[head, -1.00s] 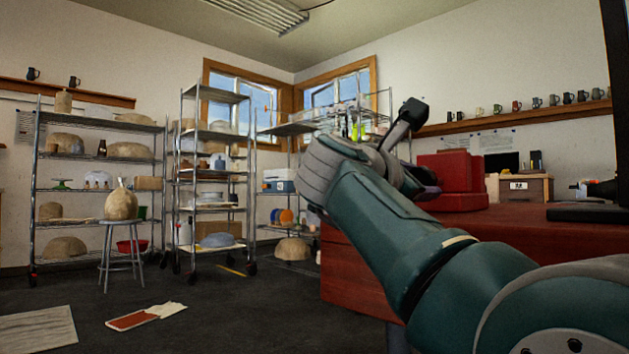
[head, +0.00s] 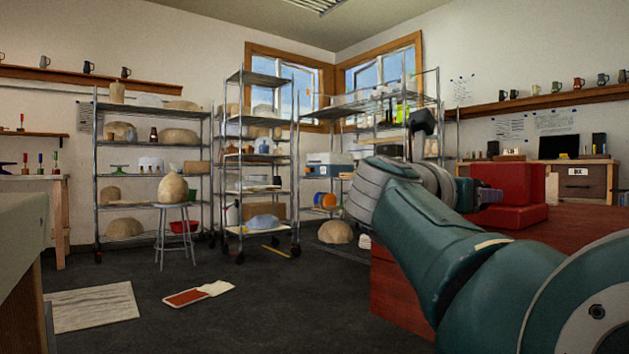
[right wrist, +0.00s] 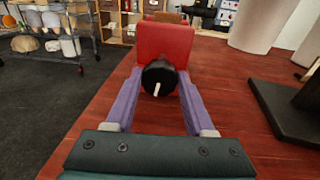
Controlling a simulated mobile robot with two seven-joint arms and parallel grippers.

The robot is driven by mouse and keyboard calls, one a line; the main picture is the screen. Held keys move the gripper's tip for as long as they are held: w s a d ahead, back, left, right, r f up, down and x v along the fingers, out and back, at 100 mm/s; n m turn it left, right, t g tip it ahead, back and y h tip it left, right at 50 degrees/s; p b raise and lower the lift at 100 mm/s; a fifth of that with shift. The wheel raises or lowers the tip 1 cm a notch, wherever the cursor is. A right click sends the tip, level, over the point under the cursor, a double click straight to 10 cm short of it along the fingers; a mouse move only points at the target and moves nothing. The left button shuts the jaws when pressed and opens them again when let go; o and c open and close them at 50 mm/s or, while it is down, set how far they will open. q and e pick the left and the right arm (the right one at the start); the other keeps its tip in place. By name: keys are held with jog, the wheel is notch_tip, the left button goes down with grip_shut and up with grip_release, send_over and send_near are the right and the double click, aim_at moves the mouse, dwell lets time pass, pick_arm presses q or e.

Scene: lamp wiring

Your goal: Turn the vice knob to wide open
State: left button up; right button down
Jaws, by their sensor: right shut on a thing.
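The red vice (head: 508,192) stands on the red-brown bench top (head: 580,230) in the head view. In the right wrist view the vice (right wrist: 165,42) is straight ahead, with its round black knob (right wrist: 158,76) facing me. A white mark on the knob runs nearly upright on its lower half. My right gripper (right wrist: 159,74) has its purple fingers on either side of the knob and is shut on it. In the head view my right gripper (head: 489,195) is at the vice's left side, and the knob cannot be made out. My left gripper is not in view.
A dark stand (right wrist: 293,112) and a pale cylinder (right wrist: 262,22) are on the bench to the right in the right wrist view. Wheeled wire shelves (head: 262,160) and a stool (head: 173,225) stand at the back left. The dark floor is mostly open.

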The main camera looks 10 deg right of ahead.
jog(key=n+p, duration=0.1)
jog(key=n, duration=0.3)
jog(key=shift+r+g+p, duration=0.1)
jog(key=shift+g+p, duration=0.2)
jog(key=shift+p, duration=0.1)
jog(key=n, duration=0.4)
jog(key=shift+w+n+g+p, duration=0.1)
jog(key=shift+n+g+p, duration=0.2)
jog(key=shift+p, duration=0.05)
jog(key=n, duration=0.4)
jog(key=shift+f+b, duration=0.2)
jog(key=shift+b, duration=0.1)
jog(key=n+h+b, duration=0.1)
jog(key=n, duration=0.4)
jog(key=shift+w+a+f+g+b, duration=0.1)
jog(key=shift+g+b, duration=0.25)
jog(key=shift+g, duration=0.05)
jog(key=n+b, duration=0.1)
jog(key=n, duration=0.3)
jog(key=shift+n, duration=0.3)
jog(key=n+b, duration=0.1)
jog(key=n, duration=0.3)
jog(key=shift+h, duration=0.4)
jog(key=n, duration=0.5)
jog(key=shift+p, duration=0.3)
jog(key=n, duration=0.2)
jog(key=n+p, duration=0.1)
jog(key=n, duration=0.2)
jog(key=shift+t+h, duration=0.3)
jog(key=shift+p, duration=0.3)
